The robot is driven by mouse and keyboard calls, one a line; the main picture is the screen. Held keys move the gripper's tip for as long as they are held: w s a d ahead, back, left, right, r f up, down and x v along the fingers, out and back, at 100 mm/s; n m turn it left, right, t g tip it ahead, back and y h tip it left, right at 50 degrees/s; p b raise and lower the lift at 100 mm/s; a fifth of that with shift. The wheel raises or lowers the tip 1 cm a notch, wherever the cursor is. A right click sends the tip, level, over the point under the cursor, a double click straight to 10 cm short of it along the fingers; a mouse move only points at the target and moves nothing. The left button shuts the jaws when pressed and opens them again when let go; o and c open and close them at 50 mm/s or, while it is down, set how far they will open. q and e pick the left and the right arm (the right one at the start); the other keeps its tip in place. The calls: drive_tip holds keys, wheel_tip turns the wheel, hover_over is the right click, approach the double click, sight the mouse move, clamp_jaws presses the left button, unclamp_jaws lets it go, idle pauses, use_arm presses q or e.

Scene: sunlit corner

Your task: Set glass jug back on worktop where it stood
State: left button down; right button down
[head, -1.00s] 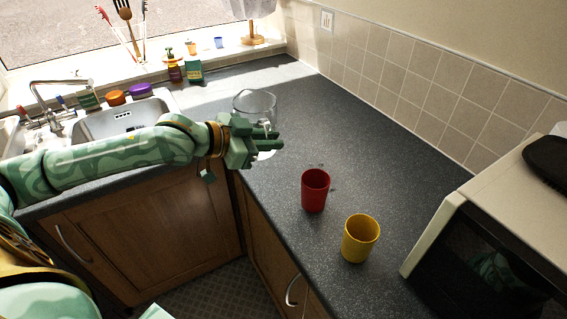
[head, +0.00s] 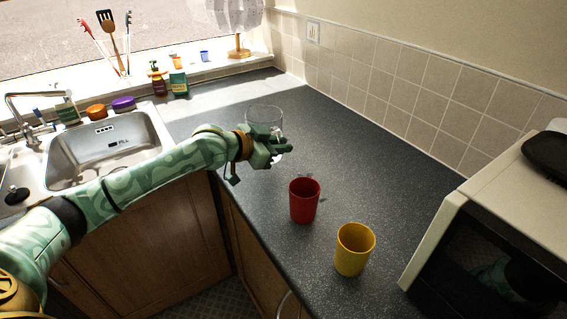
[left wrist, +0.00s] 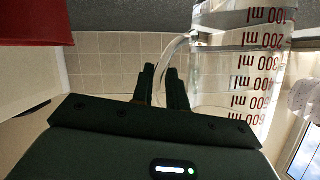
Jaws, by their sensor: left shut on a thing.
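The glass jug (head: 262,113) is clear and stands over the worktop (head: 330,140), left of the tiled wall. In the left wrist view, which is upside down, the jug (left wrist: 240,75) shows red millilitre marks and a curved handle. My left gripper (head: 280,148) is shut on the jug's handle, and its fingers (left wrist: 168,85) show dark in the wrist view. The gripper hides the jug's lower part in the head view. The jug looks about upright; I cannot tell whether its base touches the worktop. My right gripper is not in view.
A red cup (head: 304,202) and a yellow cup (head: 354,250) stand on the worktop nearer me. A microwave (head: 480,240) is at the right. The sink (head: 105,150) is at the left. The worktop between jug and tiled wall (head: 400,95) is clear.

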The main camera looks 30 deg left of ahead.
use_arm(q)
drive_tip(key=f, duration=0.1)
drive_tip(key=w+f+b, duration=0.1)
drive_tip(key=f, duration=0.1)
drive_tip(key=f+b, duration=0.1)
drive_tip(key=f, duration=0.1)
drive_tip(key=shift+w, duration=0.35)
drive_tip(key=shift+r, duration=0.1)
drive_tip(key=c, duration=1.4)
unclamp_jaws()
drive_tip(key=shift+f, duration=0.2)
drive_tip(key=shift+s, duration=0.1)
